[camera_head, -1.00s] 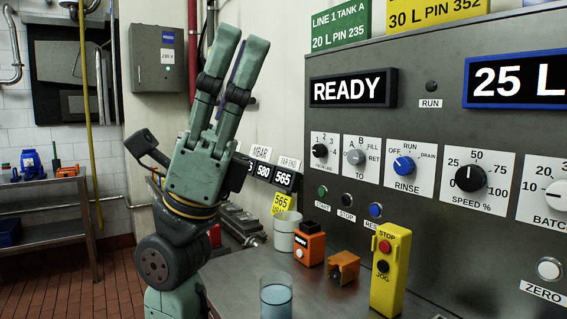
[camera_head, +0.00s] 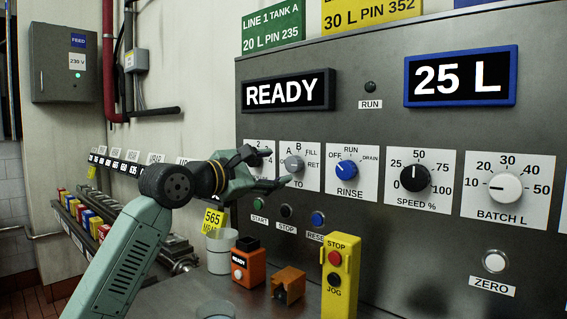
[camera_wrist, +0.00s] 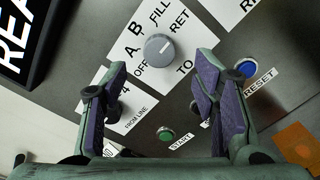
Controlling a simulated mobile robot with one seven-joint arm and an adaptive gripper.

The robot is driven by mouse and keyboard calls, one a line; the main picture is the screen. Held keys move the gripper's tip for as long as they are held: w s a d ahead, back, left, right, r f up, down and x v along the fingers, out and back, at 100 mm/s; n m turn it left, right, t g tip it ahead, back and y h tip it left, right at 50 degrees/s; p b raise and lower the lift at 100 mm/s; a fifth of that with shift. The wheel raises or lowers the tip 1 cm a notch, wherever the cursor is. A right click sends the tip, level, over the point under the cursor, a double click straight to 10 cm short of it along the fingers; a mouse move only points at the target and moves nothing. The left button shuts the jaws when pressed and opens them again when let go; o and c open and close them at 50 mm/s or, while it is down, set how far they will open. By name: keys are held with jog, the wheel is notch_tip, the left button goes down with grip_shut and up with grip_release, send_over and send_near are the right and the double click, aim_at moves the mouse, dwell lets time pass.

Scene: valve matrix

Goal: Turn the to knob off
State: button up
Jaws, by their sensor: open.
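The grey TO knob (camera_head: 293,163) sits on a white plate marked OFF, A, B, FILL and RET. It also shows in the wrist view (camera_wrist: 160,48), beyond and between my fingertips. A pale line on the knob seems to point toward the FILL and RET side; I cannot tell the exact mark. My gripper (camera_head: 278,166) is open and empty, reaching from the left toward the panel. In the wrist view its two fingers (camera_wrist: 162,68) stand wide apart, and the knob does not appear gripped. My upper finger hides part of the FROM LINE plate in the head view.
The RINSE knob (camera_head: 346,169) is close on the right. START (camera_head: 258,201), STOP (camera_head: 286,211) and RESET (camera_head: 317,218) buttons lie below. A yellow STOP/JOG box (camera_head: 341,275), an orange READY box (camera_head: 247,266) and a white cup (camera_head: 219,250) stand on the bench.

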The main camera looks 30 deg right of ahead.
aim_at(291, 164)
jog(key=p+x, duration=0.1)
jog(key=x, duration=0.5)
jog(key=shift+w+d, duration=0.2)
jog(key=shift+d, duration=0.15)
jog(key=shift+c, duration=0.5)
jog(key=c, duration=1.1)
jog(key=shift+o, duration=0.2)
